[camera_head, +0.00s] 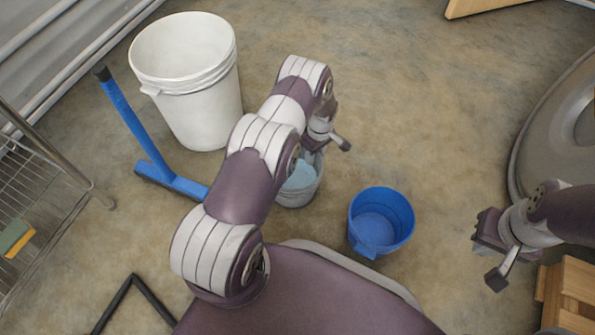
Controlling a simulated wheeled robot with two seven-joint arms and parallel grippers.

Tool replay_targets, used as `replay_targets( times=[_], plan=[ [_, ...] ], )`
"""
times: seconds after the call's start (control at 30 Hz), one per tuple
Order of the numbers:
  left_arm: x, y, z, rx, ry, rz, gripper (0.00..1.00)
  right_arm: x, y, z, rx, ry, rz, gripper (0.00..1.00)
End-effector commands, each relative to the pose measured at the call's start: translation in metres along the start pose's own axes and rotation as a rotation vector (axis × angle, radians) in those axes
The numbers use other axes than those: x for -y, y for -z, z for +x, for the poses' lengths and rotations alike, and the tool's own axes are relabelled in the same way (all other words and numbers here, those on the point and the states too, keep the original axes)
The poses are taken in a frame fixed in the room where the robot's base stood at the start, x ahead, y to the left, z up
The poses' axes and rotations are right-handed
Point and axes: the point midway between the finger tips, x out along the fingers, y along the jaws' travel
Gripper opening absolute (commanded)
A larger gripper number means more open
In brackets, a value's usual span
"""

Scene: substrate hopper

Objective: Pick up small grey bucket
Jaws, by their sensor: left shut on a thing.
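The small grey bucket (300,193) stands in the middle of the view, partly hidden behind my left arm. Something light blue shows inside it. My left gripper (322,147) is at the bucket's upper rim and is shut on it; the fingers are partly hidden by the wrist. I cannot tell whether the bucket touches the floor. My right gripper (489,254) is open and empty at the right, its fingers well apart.
A blue bucket (380,218) stands close to the right of the grey one. A large white bucket (190,80) and a blue stand (140,130) are at the left. A wire rack (40,170) is at the left edge. A wooden crate (570,295) is at lower right.

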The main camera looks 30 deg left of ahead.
Motion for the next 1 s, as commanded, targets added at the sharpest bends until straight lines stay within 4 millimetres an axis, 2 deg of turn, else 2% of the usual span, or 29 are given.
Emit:
replay_targets(
  times=[0.17, 0.57, 0.77, 1.0],
  plan=[
    [0.0, 0.0, -0.005, -0.001, -0.001, 0.0, 0.0, 0.0, 0.001, -0.004, 0.0, 0.0, 0.0, 0.0],
    [0.003, 0.0, -0.048, 0.0, -0.002, 0.001, 0.0, 0.0, 0.004, -0.038, 0.0, 0.0, 0.0, 0.0],
    [0.009, -0.024, -0.061, 0.001, -0.001, 0.003, 0.0, 0.0, 0.006, -0.055, 0.0, 0.0, 0.0, 0.0],
    [0.02, -0.069, -0.09, 0.001, 0.0, 0.005, 0.0, 0.0, 0.01, -0.087, 0.0, 0.0, 0.0, 0.0]
  ],
)
